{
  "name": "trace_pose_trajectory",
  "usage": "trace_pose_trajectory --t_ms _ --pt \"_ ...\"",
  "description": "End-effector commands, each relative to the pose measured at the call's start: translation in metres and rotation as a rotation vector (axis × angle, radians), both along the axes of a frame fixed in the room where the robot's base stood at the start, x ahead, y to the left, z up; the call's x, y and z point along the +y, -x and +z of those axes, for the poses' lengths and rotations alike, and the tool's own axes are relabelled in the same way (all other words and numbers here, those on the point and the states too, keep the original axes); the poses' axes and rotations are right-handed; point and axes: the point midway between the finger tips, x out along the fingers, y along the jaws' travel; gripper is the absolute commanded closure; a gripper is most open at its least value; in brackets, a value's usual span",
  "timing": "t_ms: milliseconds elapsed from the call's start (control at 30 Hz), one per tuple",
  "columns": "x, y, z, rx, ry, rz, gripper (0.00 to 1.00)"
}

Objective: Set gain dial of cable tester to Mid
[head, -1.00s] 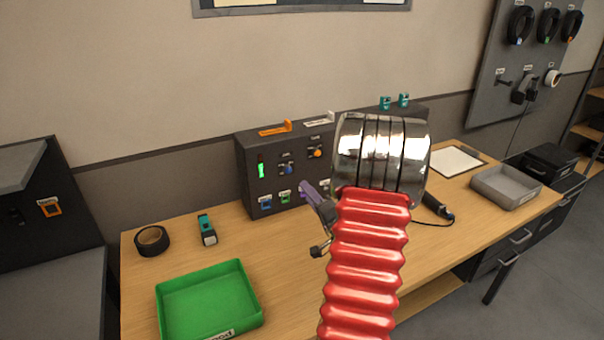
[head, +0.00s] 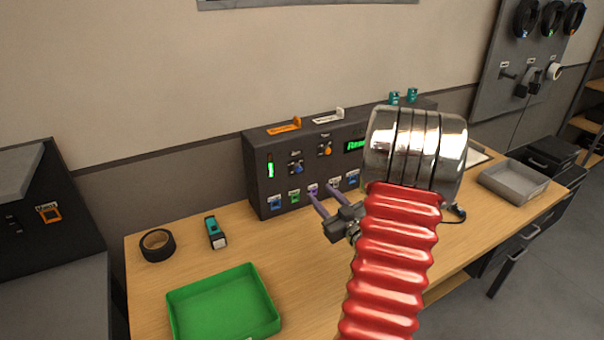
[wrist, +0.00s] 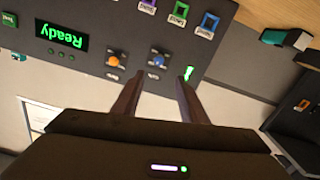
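The cable tester (head: 262,170) is a dark box at the back of the bench. Its sloped front carries a blue dial (head: 296,168) and an orange dial (head: 325,150), whose small labels I cannot read. A green display (head: 355,146) is partly behind my arm; in the wrist view, upside down, it reads "Ready" (wrist: 62,36). My gripper (head: 322,192) is open and empty in front of the box's lower part. In the wrist view its fingertips (wrist: 160,76) lie either side of the blue dial's line (wrist: 158,61), apparently short of it. The orange dial (wrist: 114,60) is left there.
Coloured sockets (head: 294,196) line the tester's lower front. An orange holder (head: 284,128) and a white one (head: 328,118) stand on its top. A green tray (head: 225,318), black tape roll (head: 157,245) and teal tool (head: 215,232) lie left on the bench.

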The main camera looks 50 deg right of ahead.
Motion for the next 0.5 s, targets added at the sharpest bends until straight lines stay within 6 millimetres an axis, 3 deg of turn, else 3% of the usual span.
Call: trace_pose_trajectory --t_ms 200,500 --pt "-0.0006 0.0009 0.0009 0.041 0.136 0.0 0.61" --pt "-0.0005 0.0005 0.001 0.043 0.142 0.0 0.61"
